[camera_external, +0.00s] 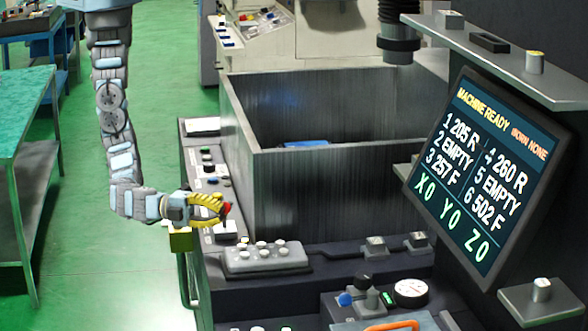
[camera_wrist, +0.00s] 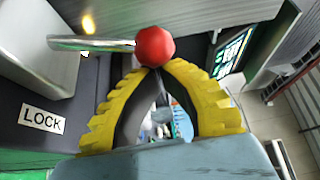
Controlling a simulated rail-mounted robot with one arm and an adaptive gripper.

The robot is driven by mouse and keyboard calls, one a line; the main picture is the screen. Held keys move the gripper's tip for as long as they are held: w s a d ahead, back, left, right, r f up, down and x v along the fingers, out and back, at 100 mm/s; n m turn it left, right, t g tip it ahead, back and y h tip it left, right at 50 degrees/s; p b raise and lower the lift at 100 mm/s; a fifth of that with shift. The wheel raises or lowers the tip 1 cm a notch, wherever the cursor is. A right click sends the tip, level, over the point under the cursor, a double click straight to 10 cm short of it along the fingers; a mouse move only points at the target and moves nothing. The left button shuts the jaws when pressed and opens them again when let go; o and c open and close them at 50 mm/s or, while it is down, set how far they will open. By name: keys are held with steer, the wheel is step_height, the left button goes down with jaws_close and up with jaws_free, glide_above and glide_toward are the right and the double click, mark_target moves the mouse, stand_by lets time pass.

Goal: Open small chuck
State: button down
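A red ball knob (camera_wrist: 155,46) on a shiny metal lever (camera_wrist: 95,44) shows in the wrist view. Its lever runs left from the ball. My yellow-fingered gripper (camera_wrist: 158,68) has its fingertips drawn together right at the ball's lower edge. The ball is not visibly between the fingers, and I cannot tell whether they touch it. In the external view my gripper (camera_external: 222,206) is at the machine's front left edge, with the red knob (camera_external: 227,208) at its tips. A white LOCK label (camera_wrist: 41,117) is left of my gripper. I cannot tell which part is the small chuck.
A dark metal tank (camera_external: 330,185) stands behind and right of my gripper. A button box (camera_external: 265,258) is just in front. A screen (camera_external: 485,180) reading MACHINE READY stands at the right. A green-topped table (camera_external: 20,115) is at the left, with open green floor between.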

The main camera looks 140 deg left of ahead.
steer(key=shift+s+a+f+n+b, duration=0.15)
steer(key=shift+n+b, duration=0.25)
steer(key=shift+b, duration=0.6)
steer(key=b, duration=0.2)
steer(key=s+n+y+b, duration=0.1)
steer(key=b, duration=0.1)
steer(key=shift+a+n+t+b, duration=0.25)
steer(key=shift+n+t+b, duration=0.05)
steer(key=shift+b, duration=0.1)
steer(key=s+n+b, duration=0.1)
steer(key=b, duration=0.2)
steer(key=n+y+b, duration=0.1)
steer(key=b, duration=0.2)
steer(key=shift+s+a+r, duration=0.35)
steer(key=shift+a+r, duration=0.05)
steer(key=n+b, duration=0.1)
steer(key=b, duration=0.1)
steer(key=s+n+y+b, duration=0.1)
steer(key=b, duration=0.1)
steer(key=s+a+n+y+b, duration=0.1)
steer(key=b, duration=0.2)
steer(key=shift+r+n, duration=0.3)
steer(key=shift+n, duration=0.1)
steer(key=shift+s+a+r+n+y+b, duration=0.2)
steer(key=shift+s+r+n+y+b, duration=0.15)
steer(key=shift+n+b, duration=0.6)
steer(key=shift+r, duration=0.1)
